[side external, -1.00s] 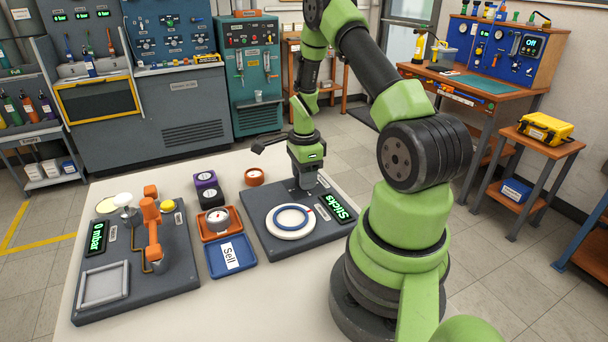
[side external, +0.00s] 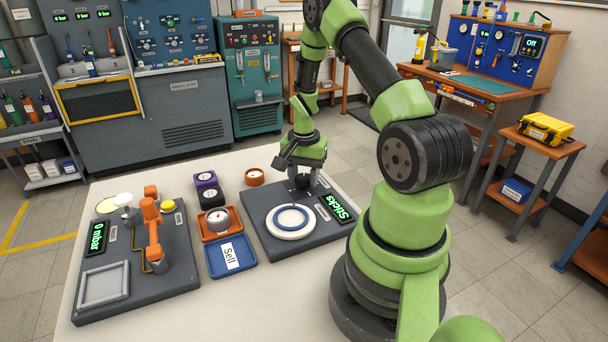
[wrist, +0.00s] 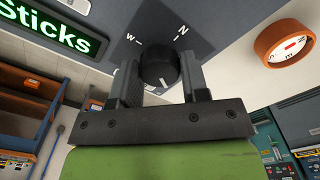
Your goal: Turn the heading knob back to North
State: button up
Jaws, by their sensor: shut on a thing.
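The black round heading knob (wrist: 157,66) sits between the two fingers of my gripper (wrist: 161,76) in the wrist view, gripped from both sides. A small white mark shows on the knob's near face. White letters W and N stand on the panel beyond it. In the side view my gripper (side external: 300,180) is low over the back of the dark bench plate (side external: 262,243) and mostly hides the knob. On that plate a white disc with a blue ring (side external: 292,220) has a small red mark at its back edge. A green-lit display (side external: 341,207) reads "Sticks".
Left of the plate are an orange tray (side external: 206,237) holding a round gauge, a blue "Sell" tray (side external: 218,268), two small dial boxes and an orange round gauge (side external: 254,177). Another dark plate (side external: 182,285) with an orange fixture stands further left.

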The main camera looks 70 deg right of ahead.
aim_at(303, 177)
jog(key=n, duration=1.1)
jog(key=shift+a, duration=0.1)
jog(key=n, duration=0.3)
jog(key=shift+n, duration=0.3)
jog(key=n, duration=0.4)
jog(key=shift+n, duration=0.3)
jog(key=n, duration=0.4)
jog(key=shift+n, duration=0.4)
jog(key=o, duration=0.9)
notch_tip(303, 177, up, 10)
